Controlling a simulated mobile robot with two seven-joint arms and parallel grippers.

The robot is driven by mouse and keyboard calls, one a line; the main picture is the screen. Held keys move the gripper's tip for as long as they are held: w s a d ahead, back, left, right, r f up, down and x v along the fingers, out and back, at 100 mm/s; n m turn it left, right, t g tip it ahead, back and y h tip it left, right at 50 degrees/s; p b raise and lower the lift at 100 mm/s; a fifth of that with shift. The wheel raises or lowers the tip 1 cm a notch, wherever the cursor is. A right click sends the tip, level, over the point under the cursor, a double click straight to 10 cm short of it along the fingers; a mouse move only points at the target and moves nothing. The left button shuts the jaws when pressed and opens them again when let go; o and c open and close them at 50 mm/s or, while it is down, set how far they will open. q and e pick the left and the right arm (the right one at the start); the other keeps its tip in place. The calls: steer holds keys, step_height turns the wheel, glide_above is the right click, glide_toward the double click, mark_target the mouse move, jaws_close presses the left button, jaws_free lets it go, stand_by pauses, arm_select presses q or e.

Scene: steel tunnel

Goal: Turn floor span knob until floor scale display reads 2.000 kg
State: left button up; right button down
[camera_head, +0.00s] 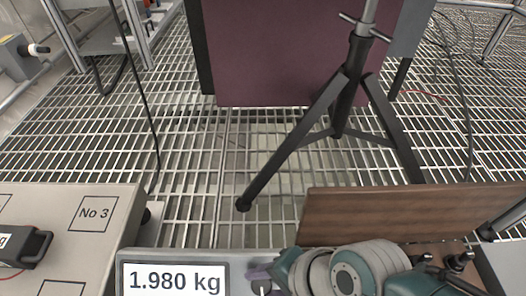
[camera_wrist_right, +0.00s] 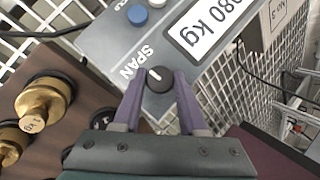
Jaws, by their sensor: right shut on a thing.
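The floor scale display (camera_head: 173,280) reads 1.980 kg at the bottom of the head view; part of it shows rotated in the right wrist view (camera_wrist_right: 203,24). The black span knob (camera_wrist_right: 159,79) with a white pointer line sits beside the SPAN label (camera_wrist_right: 137,62) on the grey panel. My right gripper (camera_wrist_right: 158,86) has its purple fingers on either side of the knob, shut on it. In the head view my right gripper (camera_head: 262,274) is at the right of the display, with the knob mostly hidden. My left gripper is not in view.
A blue button (camera_wrist_right: 137,15) is on the same panel. Brass weights (camera_wrist_right: 43,102) stand on a brown wooden surface (camera_head: 410,215). A black tripod (camera_head: 340,110) stands on the grating ahead.

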steer(key=shift+m, duration=0.4)
steer(key=shift+c, duration=2.2)
jaws_free()
steer(key=shift+r, duration=0.1)
steer(key=p+v, duration=0.9)
steer(key=shift+s+d+r, duration=0.2)
steer(key=shift+s+d, duration=0.05)
steer(key=shift+d, duration=0.1)
